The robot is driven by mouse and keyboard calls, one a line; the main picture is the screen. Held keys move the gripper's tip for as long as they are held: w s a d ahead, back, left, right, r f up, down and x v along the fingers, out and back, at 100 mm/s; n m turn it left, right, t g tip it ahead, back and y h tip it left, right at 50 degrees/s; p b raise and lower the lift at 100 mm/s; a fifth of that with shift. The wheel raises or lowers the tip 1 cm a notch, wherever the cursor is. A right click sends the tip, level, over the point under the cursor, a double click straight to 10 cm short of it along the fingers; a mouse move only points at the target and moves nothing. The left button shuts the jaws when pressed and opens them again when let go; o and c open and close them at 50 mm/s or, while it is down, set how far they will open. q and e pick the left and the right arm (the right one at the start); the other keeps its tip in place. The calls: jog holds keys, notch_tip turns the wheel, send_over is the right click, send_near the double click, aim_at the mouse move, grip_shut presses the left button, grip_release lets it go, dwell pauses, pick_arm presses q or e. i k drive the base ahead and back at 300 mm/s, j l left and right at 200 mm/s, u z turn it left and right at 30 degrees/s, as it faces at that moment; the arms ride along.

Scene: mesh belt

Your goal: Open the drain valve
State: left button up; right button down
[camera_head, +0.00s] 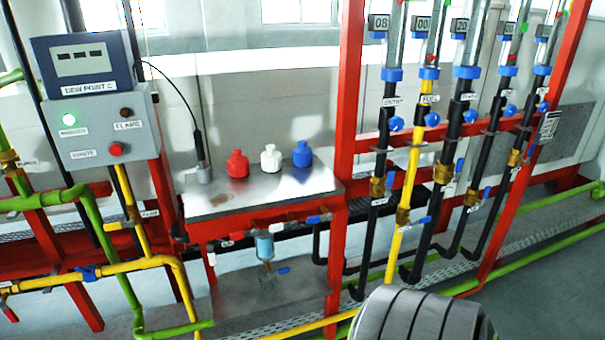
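No label that I can read marks a drain valve. A small filter bowl with a blue body (264,246) hangs under the front of the metal-topped red bench. Beneath it is a small brass-coloured fitting with a short blue handle (284,270) pointing right. Whether that fitting is open or shut is too small to tell. Neither of my grippers shows in the head view.
Red, white and blue bottles (270,160) stand on the bench top (215,200). A control box (105,130) and green and yellow pipes are at left. Several vertical pipes with blue-handled valves are at right. A grey ribbed rounded object (425,318) fills the bottom edge.

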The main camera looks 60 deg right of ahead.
aim_at(282, 271)
jog(key=z, duration=1.75)
